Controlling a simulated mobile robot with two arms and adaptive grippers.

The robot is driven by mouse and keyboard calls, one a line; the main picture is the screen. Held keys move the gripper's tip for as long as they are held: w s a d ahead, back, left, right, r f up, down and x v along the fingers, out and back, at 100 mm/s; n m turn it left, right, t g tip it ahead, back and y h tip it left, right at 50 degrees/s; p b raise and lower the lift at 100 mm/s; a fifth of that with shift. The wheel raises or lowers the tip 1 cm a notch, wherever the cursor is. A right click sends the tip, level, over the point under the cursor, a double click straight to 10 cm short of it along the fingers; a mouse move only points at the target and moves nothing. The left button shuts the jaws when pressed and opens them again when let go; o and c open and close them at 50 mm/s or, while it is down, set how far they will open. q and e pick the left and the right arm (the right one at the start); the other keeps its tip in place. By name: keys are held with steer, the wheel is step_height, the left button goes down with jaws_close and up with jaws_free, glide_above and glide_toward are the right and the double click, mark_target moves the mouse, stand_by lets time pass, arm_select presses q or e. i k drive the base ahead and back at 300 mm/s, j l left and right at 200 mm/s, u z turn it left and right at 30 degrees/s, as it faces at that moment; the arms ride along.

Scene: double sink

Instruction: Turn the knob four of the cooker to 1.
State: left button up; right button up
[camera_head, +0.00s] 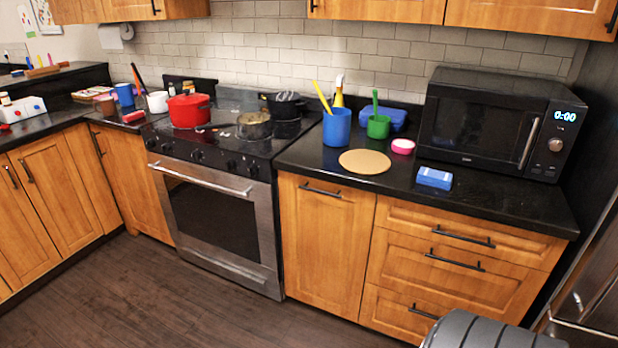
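The cooker (212,262) stands left of centre in the head view, with a black top and a steel oven door. Several small dark knobs sit in a row along its front edge, with one near the left end (166,147), one left of the middle (197,155) and two near the right end (231,165). They are too small for me to read their numbers or settings, so I cannot tell which is knob four. Neither of my grippers is in view.
A red pot (188,110), a glass-lidded pot (254,125) and a black pan (283,104) stand on the cooker. The right counter holds a blue cup (337,127), a round board (365,161) and a microwave (495,122). The floor (150,300) before the cooker is clear.

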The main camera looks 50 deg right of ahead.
mark_target(252, 169)
steer(key=i+z, duration=0.25)
steer(key=z, duration=0.15)
steer(key=i+j+z, duration=0.1)
steer(key=z, duration=0.35)
steer(key=i+j+z, duration=0.2)
steer(key=i+z, duration=0.2)
steer(key=i+j+z, duration=0.1)
steer(key=j+z, duration=0.15)
steer(key=z, duration=0.15)
steer(key=i+j+z, duration=0.2)
steer(key=z, duration=0.2)
